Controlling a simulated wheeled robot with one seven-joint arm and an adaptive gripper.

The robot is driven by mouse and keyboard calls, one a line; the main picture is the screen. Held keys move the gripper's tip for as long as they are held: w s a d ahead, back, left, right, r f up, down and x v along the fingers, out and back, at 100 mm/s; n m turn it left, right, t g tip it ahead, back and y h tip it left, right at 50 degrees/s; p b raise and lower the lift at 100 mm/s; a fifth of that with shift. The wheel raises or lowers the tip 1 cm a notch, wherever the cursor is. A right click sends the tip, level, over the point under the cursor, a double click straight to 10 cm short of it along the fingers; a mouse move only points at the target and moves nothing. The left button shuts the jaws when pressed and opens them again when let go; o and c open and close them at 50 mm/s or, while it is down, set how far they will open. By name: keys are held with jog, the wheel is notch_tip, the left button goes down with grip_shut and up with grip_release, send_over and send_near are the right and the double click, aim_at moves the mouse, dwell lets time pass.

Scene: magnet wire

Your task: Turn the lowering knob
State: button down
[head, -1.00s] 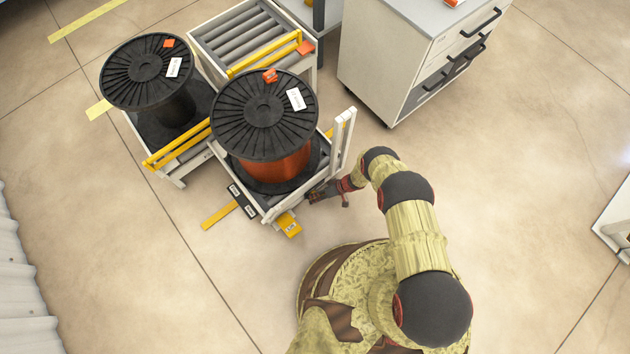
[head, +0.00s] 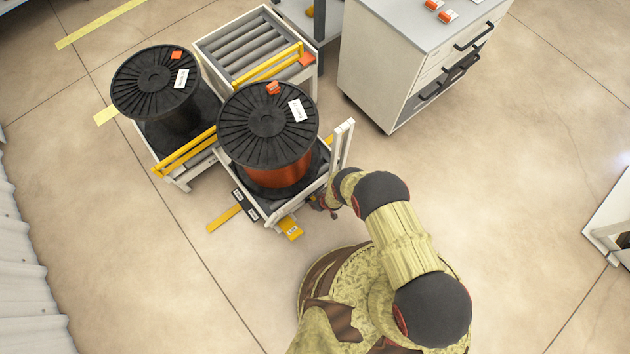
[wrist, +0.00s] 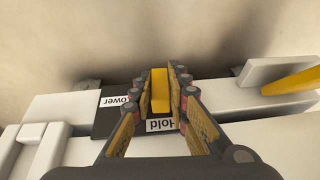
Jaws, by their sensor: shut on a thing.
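The lowering knob (wrist: 160,92) is a yellow bar between my fingers in the wrist view. It stands over a dark plate with a white "Lower" label (wrist: 121,99) on the left and a "Hold" label (wrist: 160,125) nearest me. My gripper (wrist: 162,78) is shut on the knob, one finger on each side. In the head view my gripper (head: 322,204) is low at the right side of the front cart (head: 268,222), partly hidden by my wrist; I cannot make out the knob there.
The front cart carries a black-flanged spool of copper wire (head: 275,178). Another spool (head: 155,82) stands on a cart to the left, and an empty roller cart (head: 250,45) is behind. White posts (head: 343,145) rise beside my wrist.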

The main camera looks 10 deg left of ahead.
jog(key=shift+t+h+p, duration=0.3)
jog(key=shift+t+p, duration=0.1)
jog(key=shift+p, duration=0.2)
jog(key=c, duration=1.8)
grip_release()
jog(key=shift+o, duration=0.4)
jog(key=v, duration=1.2)
jog(key=shift+w+a, duration=0.1)
jog(key=shift+w, duration=0.05)
